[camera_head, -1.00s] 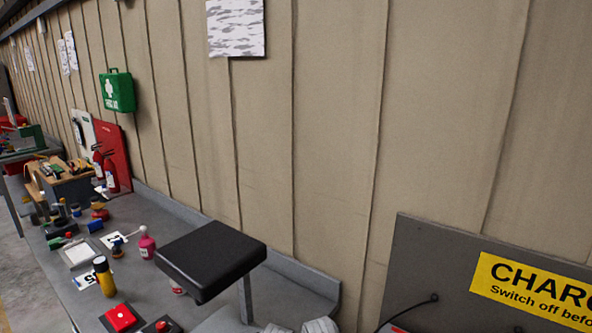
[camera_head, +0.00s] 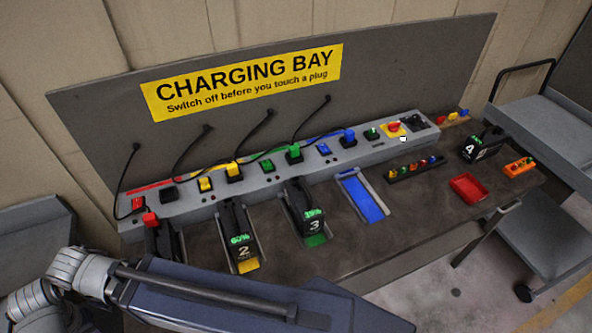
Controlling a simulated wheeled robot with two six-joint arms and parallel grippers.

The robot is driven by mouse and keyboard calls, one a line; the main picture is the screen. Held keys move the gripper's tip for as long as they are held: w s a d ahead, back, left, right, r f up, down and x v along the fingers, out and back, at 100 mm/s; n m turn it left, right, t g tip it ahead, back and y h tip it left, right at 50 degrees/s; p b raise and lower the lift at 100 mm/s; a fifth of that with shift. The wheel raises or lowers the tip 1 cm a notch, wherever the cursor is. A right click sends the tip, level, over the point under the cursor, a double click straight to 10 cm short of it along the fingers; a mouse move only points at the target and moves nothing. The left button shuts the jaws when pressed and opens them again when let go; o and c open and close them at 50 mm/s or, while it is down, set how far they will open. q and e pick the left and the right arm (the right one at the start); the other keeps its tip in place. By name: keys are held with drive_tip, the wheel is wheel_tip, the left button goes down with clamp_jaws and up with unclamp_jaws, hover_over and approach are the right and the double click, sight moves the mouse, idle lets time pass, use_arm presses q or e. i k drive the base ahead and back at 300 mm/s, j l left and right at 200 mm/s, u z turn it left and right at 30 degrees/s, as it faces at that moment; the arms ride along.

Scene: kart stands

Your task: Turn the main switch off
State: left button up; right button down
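A red knob (camera_head: 393,127) sits on a yellow plate at the right part of the long grey power strip (camera_head: 285,180) on the charging bench; it looks like the main switch. A small white piece shows just below it. A green switch (camera_head: 372,133) is to its left and a dark fitting (camera_head: 413,122) to its right. The knob's exact turn position is too small to tell. Part of my arm crosses the lower left of the view, well short of the knob. Neither of my grippers is in view.
Coloured plugs with black cables line the strip. Battery 2 (camera_head: 237,240) and battery 3 (camera_head: 305,210) stand in front, beside an empty blue bay (camera_head: 364,196). A red tray (camera_head: 468,188) and battery 4 (camera_head: 481,145) stand right. The bench's front middle is clear.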

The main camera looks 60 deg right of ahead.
sight(393, 127)
drive_tip(key=k+l+z, duration=0.3)
drive_tip(key=j+z, duration=0.1)
drive_tip(key=z, duration=1.35)
drive_tip(key=l+z, duration=0.15)
drive_tip(key=z, duration=0.3)
drive_tip(key=i+l+z, duration=0.1)
drive_tip(key=z, duration=0.3)
drive_tip(key=l+z, duration=0.15)
drive_tip(key=z, duration=0.3)
drive_tip(key=i+z, duration=0.15)
drive_tip(key=z, duration=0.3)
